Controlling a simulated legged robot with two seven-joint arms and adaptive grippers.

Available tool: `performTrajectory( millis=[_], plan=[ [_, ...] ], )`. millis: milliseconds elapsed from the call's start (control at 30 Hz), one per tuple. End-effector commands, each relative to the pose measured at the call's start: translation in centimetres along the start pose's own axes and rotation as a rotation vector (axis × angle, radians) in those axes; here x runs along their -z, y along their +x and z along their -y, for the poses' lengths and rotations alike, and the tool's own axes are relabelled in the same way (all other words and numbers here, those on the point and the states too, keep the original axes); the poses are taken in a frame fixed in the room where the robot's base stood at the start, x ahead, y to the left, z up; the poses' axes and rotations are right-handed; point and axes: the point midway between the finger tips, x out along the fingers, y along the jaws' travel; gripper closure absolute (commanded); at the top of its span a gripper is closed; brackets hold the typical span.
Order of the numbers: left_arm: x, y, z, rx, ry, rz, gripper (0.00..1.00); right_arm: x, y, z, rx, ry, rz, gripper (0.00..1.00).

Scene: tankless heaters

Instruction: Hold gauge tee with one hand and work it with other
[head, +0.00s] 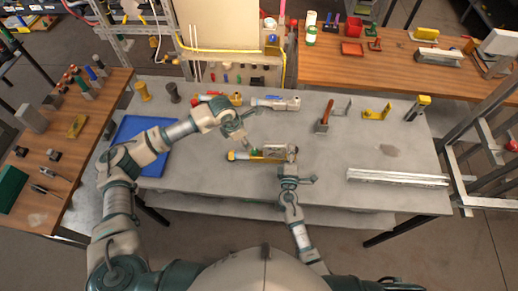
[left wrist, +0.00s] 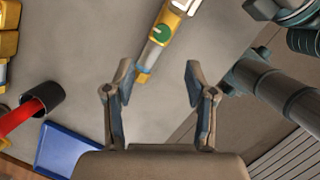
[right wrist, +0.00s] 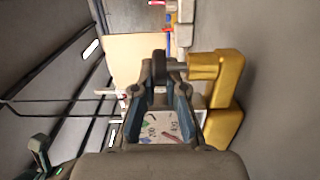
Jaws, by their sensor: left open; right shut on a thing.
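The gauge tee (head: 241,156) lies on the grey workbench, with a brass body and a green round part. In the right wrist view a white face with coloured marks (right wrist: 160,127) sits between the fingers (right wrist: 170,95), beside brass parts (right wrist: 225,100). My left gripper (head: 246,134) is open above the tee's left part. In the left wrist view the blue tip is just beyond the open fingers (left wrist: 158,78).
A blue tray (head: 150,160) lies at the bench's left. A grey-and-white tool (head: 276,103) lies behind the tee. The front middle of the bench is clear.

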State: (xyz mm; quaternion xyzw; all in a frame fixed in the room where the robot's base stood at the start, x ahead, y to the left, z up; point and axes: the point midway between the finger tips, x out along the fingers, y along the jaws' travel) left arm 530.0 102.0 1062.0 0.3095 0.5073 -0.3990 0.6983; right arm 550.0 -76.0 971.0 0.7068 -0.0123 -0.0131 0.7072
Motion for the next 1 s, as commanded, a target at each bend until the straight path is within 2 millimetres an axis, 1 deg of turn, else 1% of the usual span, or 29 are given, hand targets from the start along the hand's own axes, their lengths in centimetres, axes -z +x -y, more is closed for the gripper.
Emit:
performTrajectory(
  millis=[33,133,233,367,600,700,833,1000],
  plan=[
    [0.6,-0.4,0.1,-0.006,-0.041,0.031,0.44,0.0,0.0,0.1,0.001,-0.001,0.0,1.0],
    [1.0,-0.8,0.3,-0.011,-0.101,0.08,0.44,0.1,0.0,0.1,0.001,-0.001,-0.001,1.0],
    [0.9,-0.1,0.5,-0.01,-0.121,0.094,0.44,0.0,0.0,0.1,0.001,0.0,-0.002,1.0],
    [0.6,2.1,0.5,-0.01,-0.122,0.092,0.44,-0.1,0.1,0.1,0.002,0.001,-0.002,1.0],
    [0.1,7.2,0.4,-0.01,-0.12,0.091,0.44,-0.1,0.1,0.1,0.001,0.0,0.0,1.0],
    [0.1,8.8,0.3,-0.011,-0.12,0.091,0.44,-0.1,0.0,0.1,0.001,0.0,0.001,1.0],
    [0.0,10.2,0.2,-0.012,-0.12,0.092,0.44,-0.1,0.0,0.1,0.001,-0.001,0.001,1.0],
    [-0.1,10.9,0.2,-0.012,-0.119,0.093,0.44,0.0,0.0,0.1,0.001,-0.001,0.0,1.0]
  ],
)
